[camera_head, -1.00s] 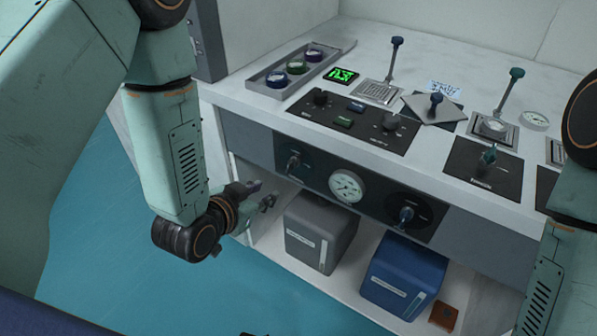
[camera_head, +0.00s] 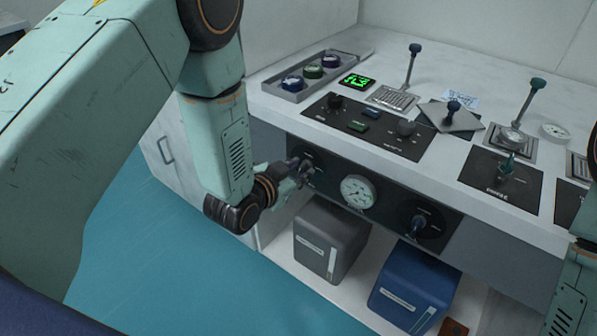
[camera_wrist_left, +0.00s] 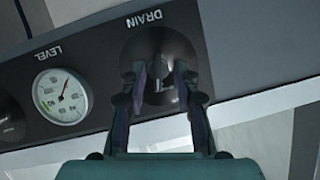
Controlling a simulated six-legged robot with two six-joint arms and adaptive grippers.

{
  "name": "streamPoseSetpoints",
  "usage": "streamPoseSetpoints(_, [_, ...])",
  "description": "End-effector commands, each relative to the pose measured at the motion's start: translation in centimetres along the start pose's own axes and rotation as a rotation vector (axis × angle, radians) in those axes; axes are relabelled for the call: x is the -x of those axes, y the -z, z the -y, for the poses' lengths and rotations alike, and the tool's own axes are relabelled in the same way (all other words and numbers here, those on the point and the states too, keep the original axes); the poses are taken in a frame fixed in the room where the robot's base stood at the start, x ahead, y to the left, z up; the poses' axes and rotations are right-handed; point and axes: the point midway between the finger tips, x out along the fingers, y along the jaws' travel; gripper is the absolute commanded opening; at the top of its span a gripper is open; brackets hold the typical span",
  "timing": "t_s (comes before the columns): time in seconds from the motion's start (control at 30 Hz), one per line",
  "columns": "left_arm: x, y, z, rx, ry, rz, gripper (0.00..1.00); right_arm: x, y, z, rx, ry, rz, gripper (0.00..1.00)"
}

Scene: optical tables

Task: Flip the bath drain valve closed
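The drain valve is a dark round plate with a small grey handle (camera_wrist_left: 158,86), under the label "DRAIN" in the left wrist view. In the head view it is the left knob (camera_head: 298,160) on the dark front panel, partly hidden by my left gripper. My left gripper (camera_head: 304,172) is at this knob. In the left wrist view its two dark fingers (camera_wrist_left: 160,85) are apart, one on each side of the handle, with a narrow gap visible. I cannot tell whether either finger touches it. My right gripper is out of view.
A grey box (camera_head: 330,240) and a blue box (camera_head: 412,290) stand on the shelf below. Levers and a tray (camera_head: 302,82) are on the worktop.

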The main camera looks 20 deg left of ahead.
Motion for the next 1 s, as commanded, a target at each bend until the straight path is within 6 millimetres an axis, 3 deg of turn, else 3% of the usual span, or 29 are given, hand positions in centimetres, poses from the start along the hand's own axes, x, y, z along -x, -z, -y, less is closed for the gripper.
streamPoseSetpoints(0.27, [-0.12, 0.06, -0.17, 0.001, 0.0, 0.001, 0.3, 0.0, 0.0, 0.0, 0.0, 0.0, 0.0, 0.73])
streamPoseSetpoints(0.6, [-0.11, 0.06, -0.15, 0.0, 0.0, 0.0, 0.01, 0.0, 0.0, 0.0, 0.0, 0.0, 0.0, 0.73])
streamPoseSetpoints(1.0, [-0.09, 0.14, -0.08, 0.018, -0.007, -0.001, 0.0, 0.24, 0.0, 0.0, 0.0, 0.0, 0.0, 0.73])
